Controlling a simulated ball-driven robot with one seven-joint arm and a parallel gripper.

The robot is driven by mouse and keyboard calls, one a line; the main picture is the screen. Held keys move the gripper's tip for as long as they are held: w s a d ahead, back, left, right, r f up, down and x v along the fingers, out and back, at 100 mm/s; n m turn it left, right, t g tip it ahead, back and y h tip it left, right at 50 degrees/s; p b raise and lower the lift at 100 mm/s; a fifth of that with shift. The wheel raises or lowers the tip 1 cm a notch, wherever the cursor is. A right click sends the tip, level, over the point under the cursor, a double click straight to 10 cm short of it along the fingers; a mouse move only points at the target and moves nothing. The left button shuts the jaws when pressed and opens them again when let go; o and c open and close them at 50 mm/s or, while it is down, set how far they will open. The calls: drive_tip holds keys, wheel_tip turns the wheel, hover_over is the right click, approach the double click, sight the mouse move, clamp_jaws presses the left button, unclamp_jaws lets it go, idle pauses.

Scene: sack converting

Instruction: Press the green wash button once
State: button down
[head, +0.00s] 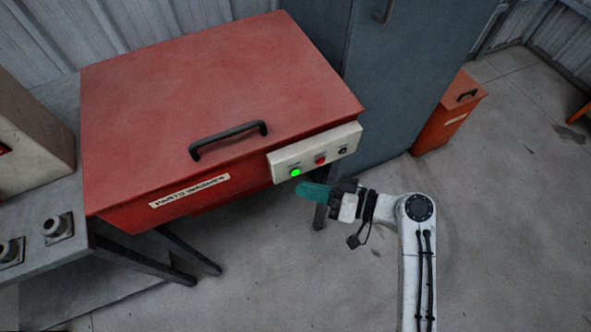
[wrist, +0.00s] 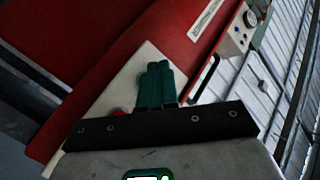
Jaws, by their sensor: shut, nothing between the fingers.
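The green wash button (head: 295,173) glows at the left end of the cream control panel (head: 339,139) on the front of the red parts washer (head: 220,75). My gripper (head: 299,191) has teal fingers, shut together and empty. In the head view the fingertips are just below and right of the green button; I cannot tell whether they touch it. In the wrist view the shut fingers (wrist: 156,72) overlap the cream panel (wrist: 130,75), and the green button is not visible there.
A red button (head: 320,160) and a dark knob (head: 343,150) sit right of the green one on the panel. The black lid handle (head: 229,137) is above left. A grey cabinet (head: 400,80) stands behind right.

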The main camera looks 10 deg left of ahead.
drive_tip(key=shift+s+d+p, duration=0.25)
drive_tip(key=shift+s+d, duration=0.35)
drive_tip(key=shift+s, duration=0.3)
drive_tip(key=shift+s+d+p, duration=0.25)
drive_tip(key=shift+s+d, duration=0.35)
drive_tip(key=shift+s, duration=0.25)
